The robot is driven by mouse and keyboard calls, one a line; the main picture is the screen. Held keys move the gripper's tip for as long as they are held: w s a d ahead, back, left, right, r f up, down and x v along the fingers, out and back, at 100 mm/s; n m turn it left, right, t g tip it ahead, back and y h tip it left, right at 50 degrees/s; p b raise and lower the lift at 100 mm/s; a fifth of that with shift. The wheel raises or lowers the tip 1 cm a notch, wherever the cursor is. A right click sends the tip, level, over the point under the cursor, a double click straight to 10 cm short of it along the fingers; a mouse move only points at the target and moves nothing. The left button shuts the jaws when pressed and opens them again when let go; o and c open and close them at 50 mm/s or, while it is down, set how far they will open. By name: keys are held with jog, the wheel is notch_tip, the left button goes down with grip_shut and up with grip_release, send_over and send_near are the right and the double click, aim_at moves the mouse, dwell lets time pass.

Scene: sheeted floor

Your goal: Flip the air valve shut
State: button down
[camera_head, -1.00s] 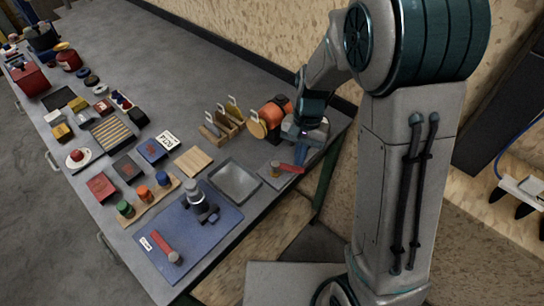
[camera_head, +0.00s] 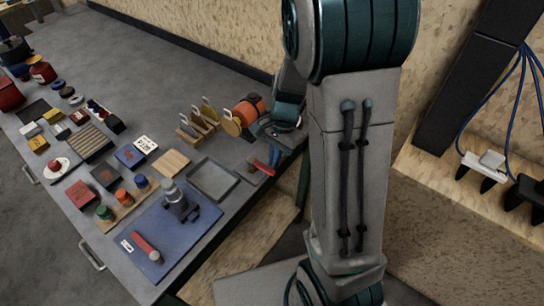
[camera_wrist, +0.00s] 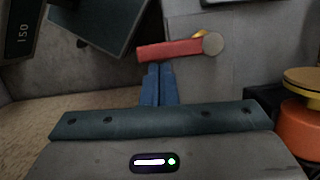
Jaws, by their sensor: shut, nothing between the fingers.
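The air valve's red lever (camera_head: 263,167) is on a grey plate (camera_head: 247,177) at the table's right end. In the wrist view the red lever (camera_wrist: 170,49) lies roughly crosswise, just beyond my fingertips, with a round grey end at its right and a bit of yellow behind it. My gripper (camera_wrist: 158,72) has its two blue fingers shut together and empty, pointing at the lever's underside in the picture. Whether the tips touch it I cannot tell. In the head view my gripper (camera_head: 273,155) is small beside the lever, partly behind my arm.
A grey tray (camera_head: 213,180) lies left of the valve plate. A blue mat (camera_head: 165,255) holds a microscope-like device (camera_head: 178,200).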

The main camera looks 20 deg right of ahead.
jog(key=shift+r, duration=0.15)
jog(key=p+v, duration=0.8)
jog(key=v, duration=0.1)
jog(key=shift+w+r, duration=0.2)
jog(key=shift+r, duration=0.2)
dwell(0.5)
jog(key=s+a+r+n+t+h+b, duration=0.1)
jog(key=s+r+n+t, duration=0.4)
jog(key=s+r+n, duration=0.6)
jog(key=shift+s+a+r+h+b, duration=0.2)
jog(key=shift+s+r+h+b, duration=0.3)
jog(key=shift+s+h, duration=0.3)
jog(key=shift+s, duration=0.1)
dwell(0.5)
